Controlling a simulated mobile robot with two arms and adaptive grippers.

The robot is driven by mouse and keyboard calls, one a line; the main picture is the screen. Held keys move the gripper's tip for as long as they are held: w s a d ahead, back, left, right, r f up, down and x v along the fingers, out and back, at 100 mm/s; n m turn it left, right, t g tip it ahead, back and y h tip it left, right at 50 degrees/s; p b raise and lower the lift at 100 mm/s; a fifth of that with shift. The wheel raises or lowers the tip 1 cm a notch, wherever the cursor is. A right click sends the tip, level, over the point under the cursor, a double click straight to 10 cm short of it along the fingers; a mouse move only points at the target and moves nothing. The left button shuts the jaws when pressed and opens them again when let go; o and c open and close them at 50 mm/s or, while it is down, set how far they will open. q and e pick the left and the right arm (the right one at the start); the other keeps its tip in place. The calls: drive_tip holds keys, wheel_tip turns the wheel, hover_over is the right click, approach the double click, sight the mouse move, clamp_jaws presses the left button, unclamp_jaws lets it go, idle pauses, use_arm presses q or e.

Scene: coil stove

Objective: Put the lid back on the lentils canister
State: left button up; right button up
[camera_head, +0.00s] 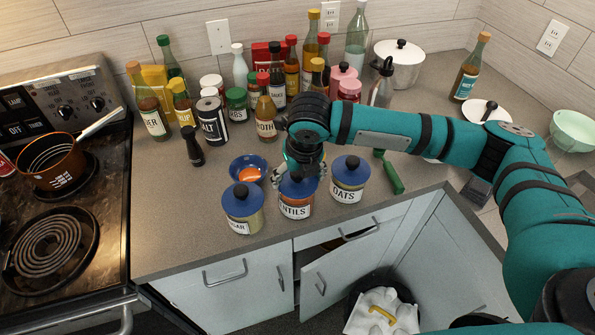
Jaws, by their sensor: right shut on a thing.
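The lentils canister (296,210) stands near the front edge of the counter, between two similar canisters. Its label reads "NTILS", the rest being hard to see. A blue lid (290,191) is at the canister's mouth. My right gripper (299,174) reaches down over it and is shut on the lid, probably by its knob, which the fingers hide. I cannot tell whether the lid rests fully on the rim or sits slightly above it. My left gripper is not in view.
A blue-lidded canister (242,209) stands left and the oats canister (349,182) close right. A blue bowl (248,166) is just behind. Bottles and jars crowd the back. The stove (62,240) is at left. A cabinet door (350,272) below hangs open, beside a bin (388,305).

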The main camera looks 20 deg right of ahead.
drive_tip(key=shift+p, duration=0.55)
idle(0.6)
idle(0.4)
drive_tip(key=o, duration=1)
drive_tip(key=shift+o, duration=0.2)
wheel_tip(320, 180, up, 7)
drive_tip(key=p, duration=0.8)
clamp_jaws()
idle(0.5)
